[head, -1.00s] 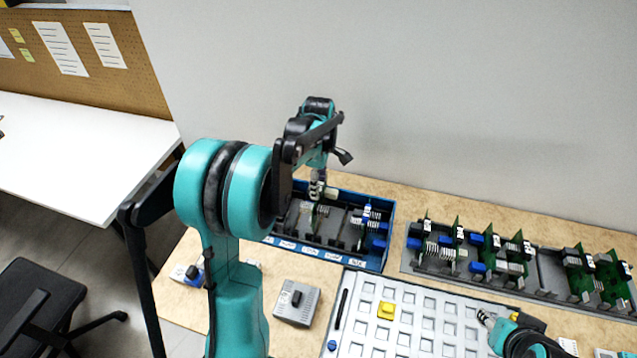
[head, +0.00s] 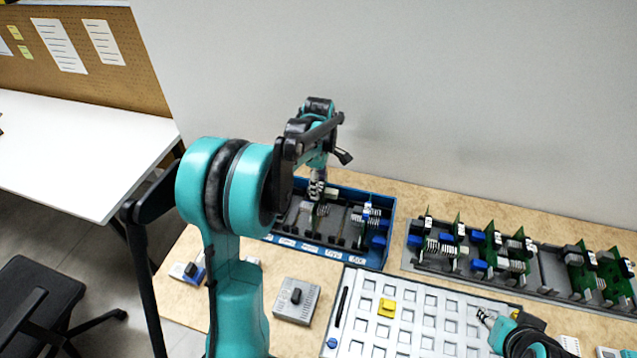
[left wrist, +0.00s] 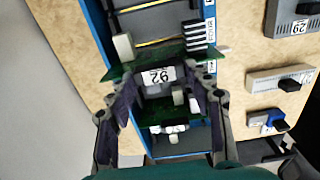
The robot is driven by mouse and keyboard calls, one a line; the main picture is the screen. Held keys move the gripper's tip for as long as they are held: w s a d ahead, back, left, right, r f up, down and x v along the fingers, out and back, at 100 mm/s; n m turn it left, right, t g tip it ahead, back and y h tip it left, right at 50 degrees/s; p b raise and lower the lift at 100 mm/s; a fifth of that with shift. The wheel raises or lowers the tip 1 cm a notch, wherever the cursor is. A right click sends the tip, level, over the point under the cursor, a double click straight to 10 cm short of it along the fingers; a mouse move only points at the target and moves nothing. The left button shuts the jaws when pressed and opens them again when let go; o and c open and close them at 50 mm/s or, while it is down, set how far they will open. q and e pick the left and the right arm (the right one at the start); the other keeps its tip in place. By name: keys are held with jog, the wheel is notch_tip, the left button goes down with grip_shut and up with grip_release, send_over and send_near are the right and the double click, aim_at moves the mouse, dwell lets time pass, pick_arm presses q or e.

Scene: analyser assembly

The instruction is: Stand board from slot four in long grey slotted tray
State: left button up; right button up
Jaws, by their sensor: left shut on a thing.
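My left gripper (head: 318,190) reaches down into the blue crate (head: 388,232) in the head view. In the left wrist view its two fingers (left wrist: 163,95) are shut on a green board (left wrist: 118,74) with a white number label on its top edge. The board stands upright in the crate; its lower edge is hidden. The long grey slotted tray (head: 548,272) lies at the right along the wall, with several green boards upright in it and a bare stretch near its middle. My right gripper (head: 482,315) is over the white grid tray, its fingers too small to judge.
Other boards stand in the crate, one with blue parts (head: 368,215) at its right side. The white grid tray (head: 400,320) with a yellow block (head: 387,308) lies in front. A grey box (head: 296,300) sits left of it. The wall is close behind.

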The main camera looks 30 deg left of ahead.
pick_arm(q)
jog(key=shift+f+b, duration=1.5)
jog(key=shift+f, duration=0.7)
dwell(0.8)
jog(key=o, duration=1.3)
jog(key=shift+c, duration=0.2)
jog(key=shift+o, duration=0.6)
jog(key=shift+r+p, duration=1.5)
jog(key=shift+r, duration=0.55)
jog(key=shift+r+p, duration=2.5)
jog(key=shift+r, duration=0.95)
